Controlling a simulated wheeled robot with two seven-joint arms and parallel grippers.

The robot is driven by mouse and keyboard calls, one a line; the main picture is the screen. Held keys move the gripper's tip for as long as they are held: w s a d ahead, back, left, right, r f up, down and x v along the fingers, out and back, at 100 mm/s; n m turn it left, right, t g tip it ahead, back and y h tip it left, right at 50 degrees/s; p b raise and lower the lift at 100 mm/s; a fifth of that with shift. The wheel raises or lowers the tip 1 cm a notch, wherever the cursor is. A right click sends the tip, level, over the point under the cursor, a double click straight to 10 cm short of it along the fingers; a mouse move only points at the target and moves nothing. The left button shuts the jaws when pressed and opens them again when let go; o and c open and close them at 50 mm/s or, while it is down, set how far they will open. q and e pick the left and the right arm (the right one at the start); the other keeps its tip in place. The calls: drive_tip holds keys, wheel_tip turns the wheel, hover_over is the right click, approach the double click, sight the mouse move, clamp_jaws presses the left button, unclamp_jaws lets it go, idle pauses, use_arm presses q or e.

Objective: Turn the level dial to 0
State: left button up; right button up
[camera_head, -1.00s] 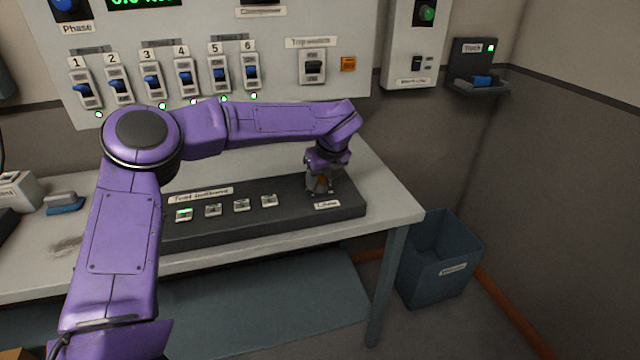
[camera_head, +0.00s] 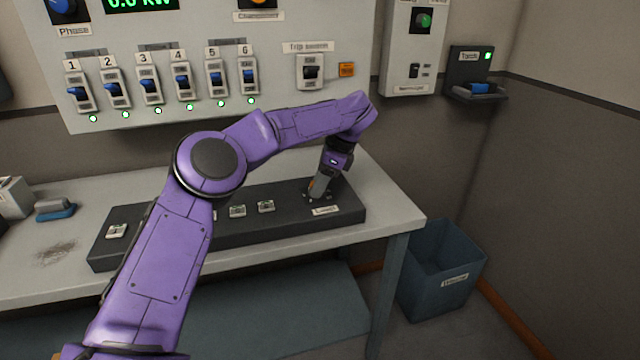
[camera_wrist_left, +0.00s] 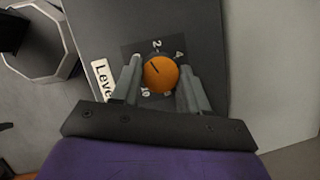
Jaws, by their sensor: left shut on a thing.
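The level dial (camera_wrist_left: 160,74) is a round orange knob with a dark pointer line, on the dark console (camera_head: 285,228) on the bench. In the left wrist view its pointer line aims to the upper left of the picture. The numbers 2 and 4 show above it and a partly covered mark below it. My left gripper (camera_head: 317,192) is at the dial with one finger on each side, shut on it; it also shows in the left wrist view (camera_wrist_left: 159,82). In the head view the gripper hides most of the dial. My right gripper is not in view.
Several small switches, such as one (camera_head: 265,206), sit along the console left of the dial. A wall panel (camera_head: 280,120) with numbered breakers is behind. A blue bin (camera_head: 440,285) stands right of the bench. A blue-and-grey block (camera_head: 56,210) lies at the left.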

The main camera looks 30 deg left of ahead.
use_arm(q)
drive_tip(key=shift+w+f+n+g+h+p, duration=0.1)
drive_tip(key=shift+n+g+h+p, duration=0.25)
drive_tip(key=shift+n, duration=0.75)
drive_tip(key=shift+n+g+h, duration=0.15)
drive_tip(key=shift+n+g, duration=0.3)
drive_tip(key=shift+n, duration=0.65)
drive_tip(key=o, duration=1)
drive_tip(key=shift+o, duration=0.2)
drive_tip(key=shift+a, duration=0.1)
